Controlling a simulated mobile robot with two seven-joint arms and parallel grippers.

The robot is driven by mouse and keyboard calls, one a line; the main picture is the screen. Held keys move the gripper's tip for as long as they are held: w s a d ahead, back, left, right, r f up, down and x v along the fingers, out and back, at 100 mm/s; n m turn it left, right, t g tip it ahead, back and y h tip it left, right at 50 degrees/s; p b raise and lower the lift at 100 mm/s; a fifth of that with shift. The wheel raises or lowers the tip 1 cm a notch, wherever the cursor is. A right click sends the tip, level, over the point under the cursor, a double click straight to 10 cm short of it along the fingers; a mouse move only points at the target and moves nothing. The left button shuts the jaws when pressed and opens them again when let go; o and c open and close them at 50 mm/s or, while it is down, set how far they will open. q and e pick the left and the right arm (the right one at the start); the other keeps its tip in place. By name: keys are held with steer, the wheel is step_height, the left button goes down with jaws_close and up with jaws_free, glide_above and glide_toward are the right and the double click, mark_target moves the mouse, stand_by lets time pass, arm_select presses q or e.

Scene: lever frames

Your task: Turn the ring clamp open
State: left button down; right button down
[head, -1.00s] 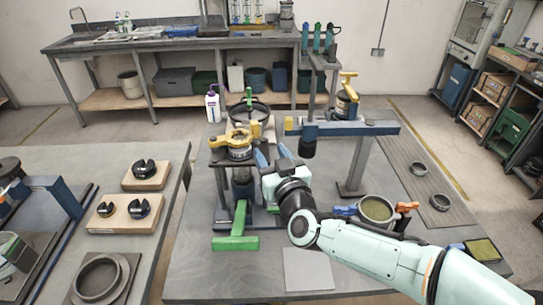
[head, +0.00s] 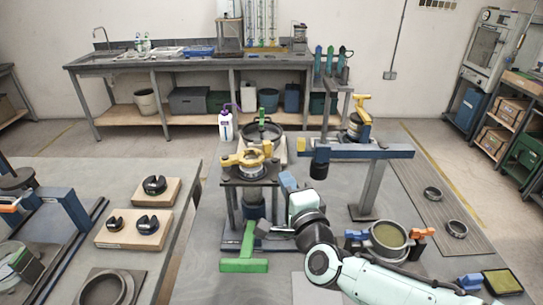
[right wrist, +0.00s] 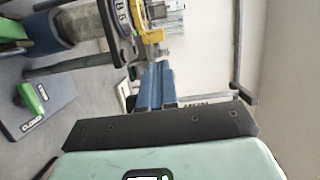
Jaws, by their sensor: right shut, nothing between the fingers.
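The yellow ring clamp (head: 250,158) sits around a round fitting on top of a dark stand (head: 250,181) on the middle table. In the right wrist view, part of the yellow ring (right wrist: 124,42) shows at the top, beside a dark plate with white marks. My right gripper (head: 287,181) is just right of the stand, slightly nearer than the clamp. Its blue fingers (right wrist: 157,86) are together and empty, pointing toward the clamp's side, apparently apart from it. My left gripper is out of view.
A green handle (head: 245,257) lies at the stand's foot. A blue crossbeam on a grey post (head: 370,185) stands to the right. A pot with orange and blue clips (head: 389,238) is near my right arm. A black-rimmed wheel (head: 262,132) is behind the clamp.

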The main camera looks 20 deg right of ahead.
steer(key=m, duration=0.6)
steer(key=m+p, duration=0.3)
steer(key=m, duration=0.9)
glide_toward(268, 148)
steer(key=w, duration=0.7)
steer(key=shift+a+r, duration=0.1)
steer(key=shift+b, duration=0.35)
